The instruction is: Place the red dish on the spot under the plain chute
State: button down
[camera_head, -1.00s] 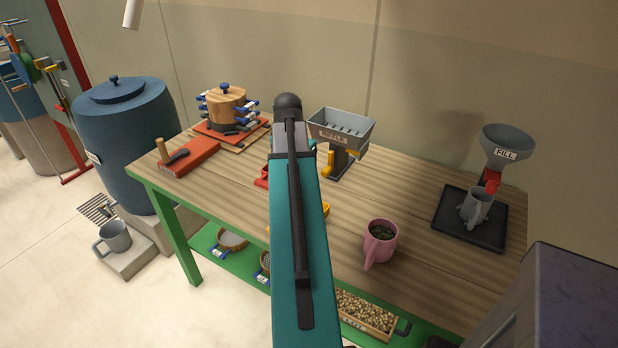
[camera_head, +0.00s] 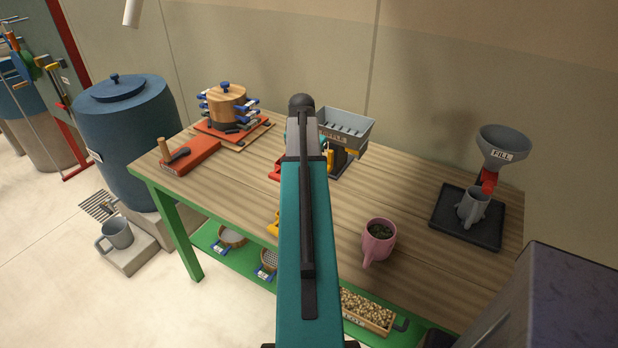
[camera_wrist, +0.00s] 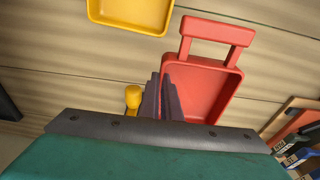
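The red dish (camera_wrist: 205,88), with a looped handle (camera_wrist: 215,36), shows in the wrist view. In the head view only a red sliver (camera_head: 276,171) shows left of my arm. My gripper (camera_wrist: 161,78) has its two dark fingers close together at the dish's near side wall, with the wall apparently between them. The grey riffle splitter (camera_head: 345,127) stands at the back of the bench, partly behind my arm. Its yellow chute (camera_head: 330,158) shows beside my wrist. I cannot make out the plain chute or the spot under it clearly.
A yellow dish (camera_wrist: 132,10) lies nearby toward the bench front. A pink mug (camera_head: 378,242) stands front right. A grey jug (camera_head: 473,207) stands on a black tray (camera_head: 455,230) under the fill funnel (camera_head: 503,147). A clamped pot (camera_head: 228,106) and red block (camera_head: 190,156) are at left.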

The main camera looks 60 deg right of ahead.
jog(key=shift+f, duration=0.1)
jog(key=shift+f+p, duration=0.75)
jog(key=shift+f, duration=1.45)
jog(key=shift+f, duration=0.15)
jog(key=c, duration=2)
grip_release()
jog(key=shift+a+r+b, duration=0.3)
jog(key=shift+r+b, duration=0.15)
jog(key=shift+r, duration=1.6)
jog(key=shift+a+r+b, duration=0.3)
jog(key=shift+r+b, duration=0.15)
jog(key=shift+r, duration=1.55)
jog(key=shift+a+r+b, duration=0.3)
jog(key=shift+r+b, duration=0.15)
jog(key=shift+r, duration=1.6)
jog(key=shift+o, duration=0.7)
